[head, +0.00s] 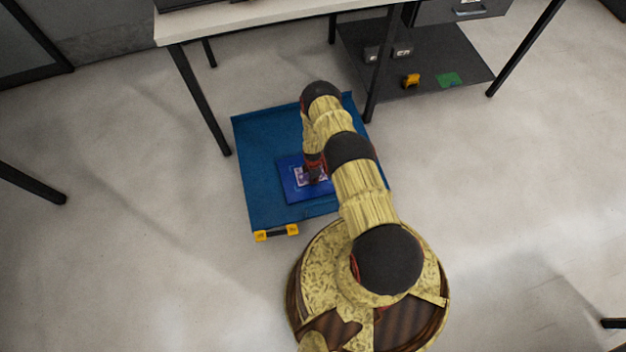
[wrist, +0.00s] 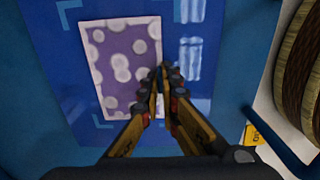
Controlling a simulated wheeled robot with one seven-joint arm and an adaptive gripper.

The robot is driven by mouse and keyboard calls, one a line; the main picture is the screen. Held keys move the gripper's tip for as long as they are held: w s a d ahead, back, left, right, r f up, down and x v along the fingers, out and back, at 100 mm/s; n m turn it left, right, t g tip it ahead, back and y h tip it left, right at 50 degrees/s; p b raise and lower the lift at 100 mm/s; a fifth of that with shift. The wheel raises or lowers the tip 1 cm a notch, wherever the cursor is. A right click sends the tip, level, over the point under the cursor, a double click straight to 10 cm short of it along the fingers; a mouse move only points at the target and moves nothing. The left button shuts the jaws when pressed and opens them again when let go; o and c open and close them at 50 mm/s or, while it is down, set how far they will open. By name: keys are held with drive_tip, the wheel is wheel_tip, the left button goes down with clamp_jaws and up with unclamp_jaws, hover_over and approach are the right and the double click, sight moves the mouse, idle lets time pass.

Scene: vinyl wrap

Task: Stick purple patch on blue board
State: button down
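The purple patch (wrist: 122,62), with pale round spots and a light border, lies over the blue board (wrist: 205,95) in the wrist view, slightly turned against the light corner marks around it. In the head view the patch (head: 300,178) shows as a small pale piece on the board (head: 292,193), partly behind my gripper. My gripper (wrist: 166,72) is over the board at the patch's right edge, with its fingertips close together. I cannot tell whether the patch's edge is between them. The left finger hides the patch's lower right corner.
The board rests on a larger blue platform (head: 262,150) with a yellow and black piece (head: 276,233) at its front. A pale table (head: 240,22) stands behind it. Its dark lower shelf (head: 440,65) holds small items. The floor left and right is clear.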

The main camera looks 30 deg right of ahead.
drive_tip(key=c, duration=2.3)
unclamp_jaws()
drive_tip(key=o, duration=0.3)
drive_tip(key=shift+o, duration=0.2)
wheel_tip(320, 180, up, 12)
